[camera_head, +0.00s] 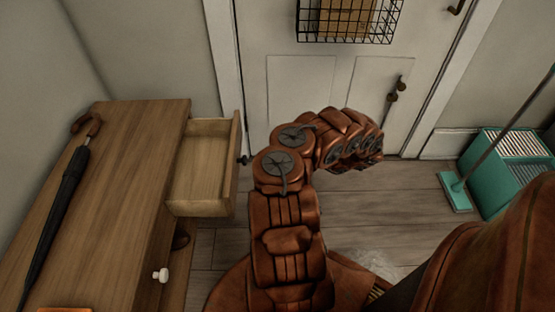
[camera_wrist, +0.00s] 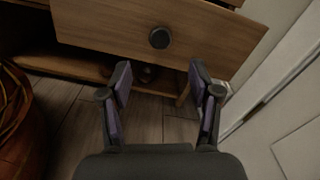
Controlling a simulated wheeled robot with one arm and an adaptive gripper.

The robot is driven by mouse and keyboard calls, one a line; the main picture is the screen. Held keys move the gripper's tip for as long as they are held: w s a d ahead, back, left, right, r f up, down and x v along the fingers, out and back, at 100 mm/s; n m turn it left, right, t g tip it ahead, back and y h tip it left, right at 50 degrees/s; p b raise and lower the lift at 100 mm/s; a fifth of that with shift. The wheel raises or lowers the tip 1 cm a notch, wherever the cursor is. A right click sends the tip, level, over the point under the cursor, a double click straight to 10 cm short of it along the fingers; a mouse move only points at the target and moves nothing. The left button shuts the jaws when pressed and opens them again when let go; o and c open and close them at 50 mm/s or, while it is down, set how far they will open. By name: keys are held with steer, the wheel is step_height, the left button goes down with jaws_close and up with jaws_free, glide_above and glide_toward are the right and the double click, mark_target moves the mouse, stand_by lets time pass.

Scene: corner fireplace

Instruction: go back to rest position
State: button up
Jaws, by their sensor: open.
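My gripper (camera_wrist: 160,84) shows in the wrist view with its two fingers apart and nothing between them. It is below and in front of a wooden drawer front with a round dark knob (camera_wrist: 159,38), and does not appear to hold the knob. In the head view my arm is bent in the middle of the picture, and the fingers cannot be made out there. The drawer (camera_head: 200,168) is pulled out of the wooden cabinet (camera_head: 125,150) at the left, and its visible inside looks empty.
A black umbrella (camera_head: 58,205) lies on the cabinet top. A white door (camera_head: 300,85) with a wire basket (camera_head: 347,35) stands ahead. A teal crate (camera_head: 500,165) and a teal broom (camera_head: 455,190) are at the right. Some wooden floor is clear before the door.

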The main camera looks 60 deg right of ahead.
stand_by(0.3)
steer(key=w+a+r+n+g+y+p, duration=0.25)
steer(key=w+a+r, duration=0.3)
steer(key=r, duration=0.35)
steer(key=w+a+r+n+g+y+p, duration=0.2)
steer(key=w+a+r+n+g+p, duration=0.15)
steer(key=a+r, duration=0.45)
steer(key=w+a+r+n+g+y+p, duration=0.2)
steer(key=w+a+r+n+g+p, duration=0.25)
steer(key=r, duration=0.45)
steer(key=a+r+n+g+h+p, duration=0.1)
steer(key=a+r+n+g+p, duration=0.2)
steer(key=a+r, duration=0.7)
steer(key=s+a+r+n+g+h+p, duration=0.6)
steer(key=s+a+r+n+h+p, duration=0.15)
steer(key=s+a+r, duration=0.55)
steer(key=s+d+r+n+t+h+p, duration=0.3)
steer(key=s+r+h+p, duration=0.5)
steer(key=s, duration=0.6)
steer(key=shift+d+r+n+p, duration=0.2)
steer(key=shift+r+n+p, duration=0.5)
steer(key=shift+r+p, duration=0.2)
